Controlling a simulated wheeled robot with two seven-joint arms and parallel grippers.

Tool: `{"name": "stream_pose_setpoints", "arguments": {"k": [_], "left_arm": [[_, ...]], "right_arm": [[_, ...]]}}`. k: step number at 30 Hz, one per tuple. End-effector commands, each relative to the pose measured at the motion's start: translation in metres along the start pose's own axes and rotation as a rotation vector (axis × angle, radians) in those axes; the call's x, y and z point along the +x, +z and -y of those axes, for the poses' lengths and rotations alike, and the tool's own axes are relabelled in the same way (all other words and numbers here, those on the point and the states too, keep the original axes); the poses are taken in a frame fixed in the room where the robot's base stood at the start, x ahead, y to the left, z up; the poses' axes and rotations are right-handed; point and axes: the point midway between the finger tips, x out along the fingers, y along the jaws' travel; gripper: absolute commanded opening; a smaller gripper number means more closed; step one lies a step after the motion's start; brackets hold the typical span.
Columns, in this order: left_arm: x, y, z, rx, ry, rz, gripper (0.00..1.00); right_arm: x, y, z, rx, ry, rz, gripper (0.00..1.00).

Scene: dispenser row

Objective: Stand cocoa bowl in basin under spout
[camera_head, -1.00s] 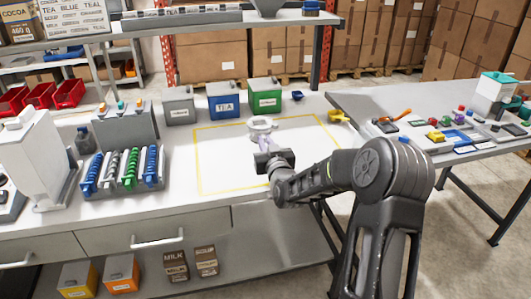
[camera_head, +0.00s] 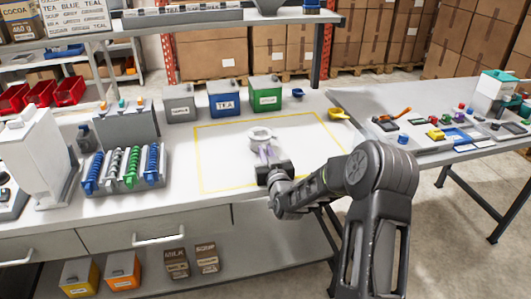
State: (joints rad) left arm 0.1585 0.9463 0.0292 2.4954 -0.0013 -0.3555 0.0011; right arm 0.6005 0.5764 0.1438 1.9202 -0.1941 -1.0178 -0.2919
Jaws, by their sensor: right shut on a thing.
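My right gripper (camera_head: 267,158) is over the yellow-outlined area of the bench, its fingers pointing away from me. It is shut on a pale round bowl (camera_head: 260,133) with an open top, which appears upright. Lilac parts show between the bowl and the gripper body; I cannot tell if they are fingers or a handle. Whether the bowl touches the bench is unclear. A grey dispenser block (camera_head: 125,124) with coloured knobs stands at the left, behind a rack of blue, white and green coils (camera_head: 126,168). I cannot make out which part is the spout or basin. My left gripper is out of view.
Grey, blue TEA (camera_head: 225,103) and green (camera_head: 266,96) canisters stand behind the outlined area. A white machine (camera_head: 32,155) is at far left. A yellow scoop (camera_head: 338,115) lies near the bench's right edge. A side table (camera_head: 440,157) holds small items. The outlined area is otherwise clear.

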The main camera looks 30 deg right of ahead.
Motion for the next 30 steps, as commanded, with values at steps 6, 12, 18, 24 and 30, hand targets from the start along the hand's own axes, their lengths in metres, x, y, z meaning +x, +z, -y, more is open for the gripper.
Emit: {"name": "stream_pose_setpoints", "arguments": {"k": [6, 12, 18, 24, 30], "left_arm": [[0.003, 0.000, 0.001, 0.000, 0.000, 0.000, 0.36], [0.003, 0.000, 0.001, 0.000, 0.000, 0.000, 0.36], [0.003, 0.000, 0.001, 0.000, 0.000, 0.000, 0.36], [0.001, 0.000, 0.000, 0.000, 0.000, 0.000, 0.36], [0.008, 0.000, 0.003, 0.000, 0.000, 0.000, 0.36]], "right_arm": [[0.000, 0.002, 0.000, 0.000, 0.000, 0.001, 0.19], [0.000, 0.002, 0.000, 0.000, 0.000, 0.001, 0.34], [0.000, 0.002, 0.000, 0.000, 0.000, 0.001, 0.34], [-0.003, 0.000, 0.000, 0.000, 0.000, 0.002, 0.34], [-0.033, 0.002, 0.000, 0.000, 0.000, 0.002, 0.34]]}}
